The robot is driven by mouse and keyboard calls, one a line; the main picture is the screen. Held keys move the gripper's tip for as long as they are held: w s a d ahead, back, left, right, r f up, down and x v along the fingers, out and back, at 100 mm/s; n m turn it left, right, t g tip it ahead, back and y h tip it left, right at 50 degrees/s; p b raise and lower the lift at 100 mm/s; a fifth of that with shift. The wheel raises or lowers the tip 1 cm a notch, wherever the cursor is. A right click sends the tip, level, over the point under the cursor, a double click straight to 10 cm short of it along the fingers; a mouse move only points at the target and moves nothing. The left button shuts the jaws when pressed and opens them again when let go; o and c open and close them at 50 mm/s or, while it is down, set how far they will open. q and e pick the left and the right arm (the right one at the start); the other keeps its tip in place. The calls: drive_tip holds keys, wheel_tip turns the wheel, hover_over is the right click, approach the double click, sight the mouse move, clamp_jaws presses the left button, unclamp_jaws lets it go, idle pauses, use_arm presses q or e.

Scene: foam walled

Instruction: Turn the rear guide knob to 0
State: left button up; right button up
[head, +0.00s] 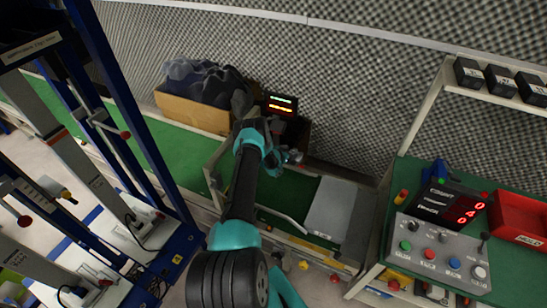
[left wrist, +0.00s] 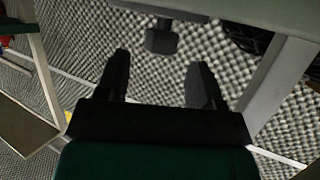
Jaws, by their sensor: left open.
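In the left wrist view a dark, blocky knob (left wrist: 160,38) on a short stem sits under a grey edge, probably the rear guide knob. My left gripper (left wrist: 160,82) is open, with its two dark fingers apart and nothing between them. The knob lies ahead of the fingertips, roughly centred on the gap, and does not appear to be touched. In the head view my left gripper (head: 288,158) is at the far side of the conveyor machine, by the foam wall. My own arm hides much of that spot, and the knob cannot be made out there. My right gripper is not seen.
A control panel (head: 436,257) with coloured buttons and a red digit display (head: 450,204) stands at the right. A red bin (head: 522,222) is beside it. A cardboard box (head: 190,109) of dark lumps is behind left. A grey cover plate (head: 332,209) lies right of my arm.

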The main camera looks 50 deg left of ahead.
use_arm(q)
drive_tip(key=v, duration=1.2)
drive_tip(key=shift+s, duration=0.4)
drive_tip(key=shift+r, duration=0.1)
